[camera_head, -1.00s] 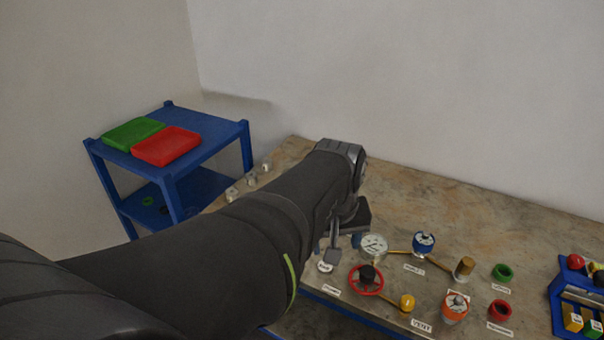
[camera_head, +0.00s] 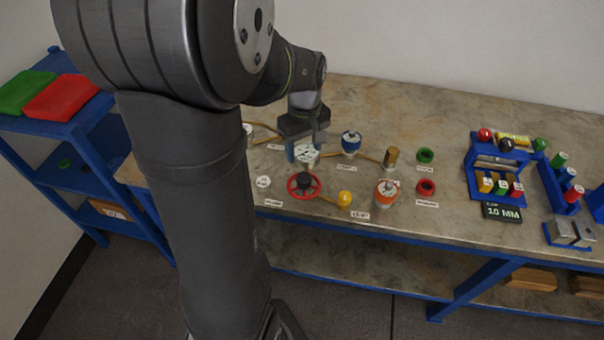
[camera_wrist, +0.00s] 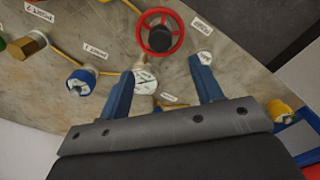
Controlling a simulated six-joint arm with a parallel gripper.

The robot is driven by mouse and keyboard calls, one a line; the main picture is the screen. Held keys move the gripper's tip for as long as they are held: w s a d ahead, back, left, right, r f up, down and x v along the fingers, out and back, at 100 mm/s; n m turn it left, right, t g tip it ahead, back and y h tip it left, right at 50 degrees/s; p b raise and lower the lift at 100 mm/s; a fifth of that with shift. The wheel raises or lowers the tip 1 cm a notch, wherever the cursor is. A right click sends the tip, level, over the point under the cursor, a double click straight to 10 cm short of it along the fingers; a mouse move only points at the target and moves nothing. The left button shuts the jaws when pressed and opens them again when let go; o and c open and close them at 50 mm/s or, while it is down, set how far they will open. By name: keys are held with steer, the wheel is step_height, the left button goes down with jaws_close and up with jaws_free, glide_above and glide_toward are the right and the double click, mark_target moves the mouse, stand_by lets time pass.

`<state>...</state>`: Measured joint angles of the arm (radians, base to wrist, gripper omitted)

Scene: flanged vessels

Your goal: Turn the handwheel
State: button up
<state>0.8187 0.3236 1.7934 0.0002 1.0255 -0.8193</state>
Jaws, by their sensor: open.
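The handwheel (camera_head: 304,185) is a red ring with a dark hub, near the front edge of the bench. It also shows in the wrist view (camera_wrist: 160,36), at the top middle, beyond the fingertips. My gripper (camera_head: 306,152) is behind the handwheel in the head view, above the round white gauge. In the wrist view my gripper (camera_wrist: 163,76) has its two blue fingers wide apart, with nothing between them but the bench and the gauge (camera_wrist: 145,81) below. The fingers are apart from the wheel.
A yellow knob (camera_head: 345,198), an orange-topped vessel (camera_head: 386,193) and a blue-topped vessel (camera_head: 351,141) stand close by, joined by brass pipes. A brass post (camera_head: 391,158) and green (camera_head: 425,156) and red rings (camera_head: 426,187) lie to the right. Blue racks (camera_head: 490,165) stand farther right.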

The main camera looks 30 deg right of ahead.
mark_target(304, 176)
step_height(304, 176, down, 12)
steer(key=shift+r, duration=0.2)
steer(key=c, duration=1)
